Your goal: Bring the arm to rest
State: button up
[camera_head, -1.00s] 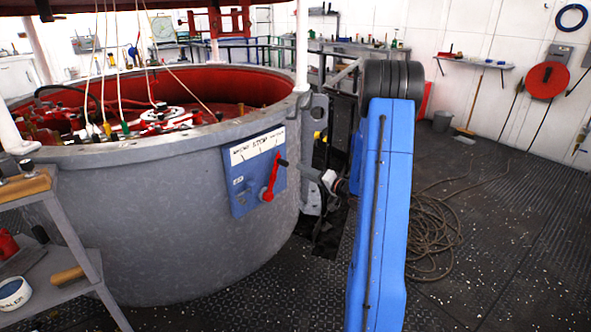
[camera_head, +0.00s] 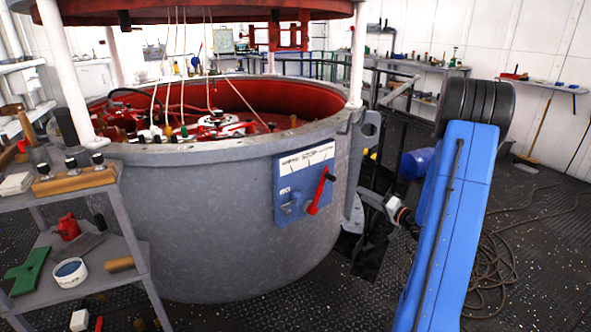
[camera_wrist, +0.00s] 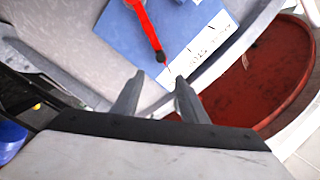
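My gripper (camera_wrist: 159,75) shows in the wrist view with its two grey fingers apart and nothing between them. Beyond the fingertips is a blue panel (camera_wrist: 185,22) with a red lever (camera_wrist: 147,27); the lever's dark end is near the tips but appears apart from them. In the head view the panel (camera_head: 289,184) is on the side of a grey round tank (camera_head: 200,220), its lever (camera_head: 318,195) slanting up to the right. My blue arm stands at the right, with its wrist beside the tank. The fingers are hard to make out there.
A grey shelf cart (camera_head: 75,190) with tools, a red can (camera_head: 68,227) and a white tub (camera_head: 70,271) stands at the left, close to the tank. A coiled rope (camera_head: 490,270) lies on the deck behind my arm. A blue barrel (camera_head: 416,163) stands behind the wrist.

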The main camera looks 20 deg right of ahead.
jog(key=s+a+r+n+g+h, duration=0.35)
jog(key=a+r+g+h, duration=0.35)
jog(key=a+r, duration=0.6)
jog(key=s+a+n+g, duration=0.1)
jog(key=s+a+g, duration=0.1)
jog(key=s+a, duration=0.5)
jog(key=s+a+f+n+g+y, duration=0.1)
jog(key=s+a, duration=0.6)
jog(key=s, duration=0.7)
jog(key=s+a+n+g+y, duration=0.1)
jog(key=s+a+n+g, duration=0.1)
jog(key=s+a, duration=0.5)
jog(key=s+n, duration=0.1)
jog(key=s, duration=0.3)
jog(key=shift+a+f+g, duration=0.15)
jog(key=shift+f+g, duration=0.1)
jog(key=shift+g, duration=0.05)
